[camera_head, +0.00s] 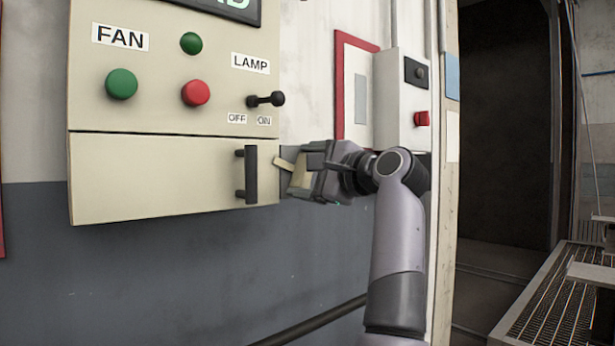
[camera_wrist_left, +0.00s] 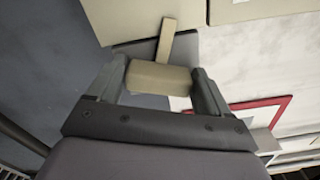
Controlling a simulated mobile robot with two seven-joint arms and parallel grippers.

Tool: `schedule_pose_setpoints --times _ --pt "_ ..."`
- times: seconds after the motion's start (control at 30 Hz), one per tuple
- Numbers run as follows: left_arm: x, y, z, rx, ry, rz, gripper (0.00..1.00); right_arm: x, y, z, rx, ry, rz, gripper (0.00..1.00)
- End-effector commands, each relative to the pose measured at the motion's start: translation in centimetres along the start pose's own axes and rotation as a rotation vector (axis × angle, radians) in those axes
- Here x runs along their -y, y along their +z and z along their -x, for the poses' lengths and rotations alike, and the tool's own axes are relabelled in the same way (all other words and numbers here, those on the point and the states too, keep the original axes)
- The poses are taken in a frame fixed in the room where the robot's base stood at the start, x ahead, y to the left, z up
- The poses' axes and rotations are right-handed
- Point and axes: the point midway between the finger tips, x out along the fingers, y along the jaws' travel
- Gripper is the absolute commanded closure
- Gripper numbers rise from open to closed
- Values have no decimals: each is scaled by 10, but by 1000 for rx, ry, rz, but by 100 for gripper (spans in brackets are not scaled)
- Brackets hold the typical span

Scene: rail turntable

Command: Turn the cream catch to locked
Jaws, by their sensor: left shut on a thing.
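The cream catch (camera_head: 284,164) is at the right edge of the panel's lower cream door, on a grey plate. Its thin tongue points left toward the door in the head view. My left gripper (camera_head: 304,176) is shut on the catch, its fingers hiding part of it. In the left wrist view, the catch's cream block (camera_wrist_left: 158,78) sits between the two fingers of my left gripper (camera_wrist_left: 160,82), and the tongue sticks out beyond them. I cannot tell from the head view how far the tongue overlaps the door. My right gripper is not in view.
The lower door (camera_head: 165,180) has a dark upright handle (camera_head: 251,174) just left of the catch. Above are a green button (camera_head: 121,84), a red button (camera_head: 196,92) and a lamp lever (camera_head: 266,99). A grey box (camera_head: 396,101) with a red button stands right of my gripper.

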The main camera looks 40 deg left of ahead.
Motion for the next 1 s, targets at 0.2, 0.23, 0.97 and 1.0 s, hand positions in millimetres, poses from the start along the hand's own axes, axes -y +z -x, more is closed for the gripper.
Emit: schedule_pose_setpoints --times 0.2,0.23,0.97,1.0 --pt "-3 -1 0 -2 4 175 51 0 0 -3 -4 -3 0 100" --pt "-3 -1 0 -2 4 197 51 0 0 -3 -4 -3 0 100" --pt "-4 -2 0 -1 4 397 51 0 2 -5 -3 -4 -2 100" --pt "-4 -2 0 -1 4 397 51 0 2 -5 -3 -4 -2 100"
